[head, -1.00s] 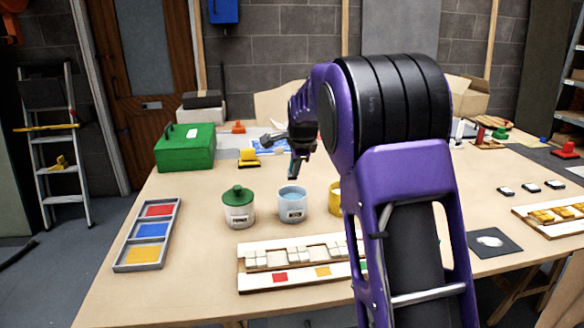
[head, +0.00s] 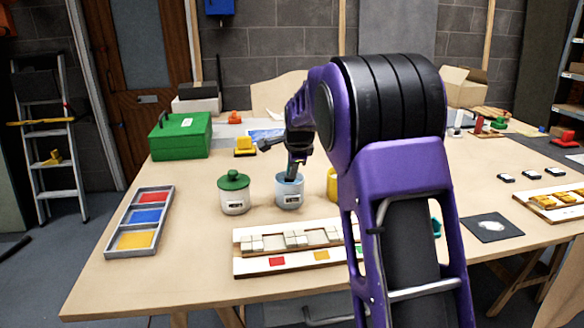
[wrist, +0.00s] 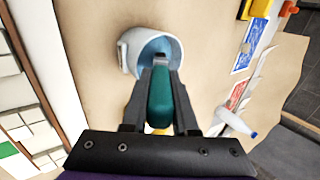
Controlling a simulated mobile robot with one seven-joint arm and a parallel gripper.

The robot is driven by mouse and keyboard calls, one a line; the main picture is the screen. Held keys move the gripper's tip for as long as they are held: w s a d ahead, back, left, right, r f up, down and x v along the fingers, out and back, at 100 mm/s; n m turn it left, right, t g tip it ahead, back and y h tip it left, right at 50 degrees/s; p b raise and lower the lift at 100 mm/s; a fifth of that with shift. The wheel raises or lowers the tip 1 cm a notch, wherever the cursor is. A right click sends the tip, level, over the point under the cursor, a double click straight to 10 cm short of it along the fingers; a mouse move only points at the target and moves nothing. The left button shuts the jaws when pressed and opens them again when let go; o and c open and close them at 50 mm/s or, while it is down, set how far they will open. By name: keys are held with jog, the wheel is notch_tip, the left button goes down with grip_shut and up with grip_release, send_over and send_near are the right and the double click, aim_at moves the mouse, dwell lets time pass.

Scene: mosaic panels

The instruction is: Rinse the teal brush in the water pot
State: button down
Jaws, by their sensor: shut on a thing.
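The light-blue water pot (head: 289,192) stands on the table in the head view, between the green-lidded pot and the yellow pot. In the wrist view the water pot (wrist: 133,50) lies beyond the fingertips, with blue inside. My gripper (wrist: 161,75) is shut on the teal brush (wrist: 160,98), whose teal handle shows between the fingers. In the head view my gripper (head: 294,172) is right over the pot, pointing down. The brush's lower end is hidden, apparently within the pot's mouth; I cannot tell how deep it is.
The green-lidded pot (head: 235,194) stands close on the left, and the yellow pot (head: 332,185) close on the right, partly behind my arm. The mosaic panel (head: 290,262) lies in front. A tray of coloured paint (head: 138,222) lies at the left.

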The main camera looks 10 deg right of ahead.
jog(key=shift+f+b, duration=0.35)
jog(key=shift+f, duration=0.25)
dwell(1.2)
jog(key=shift+r+p, duration=2.8)
jog(key=shift+r, duration=0.8)
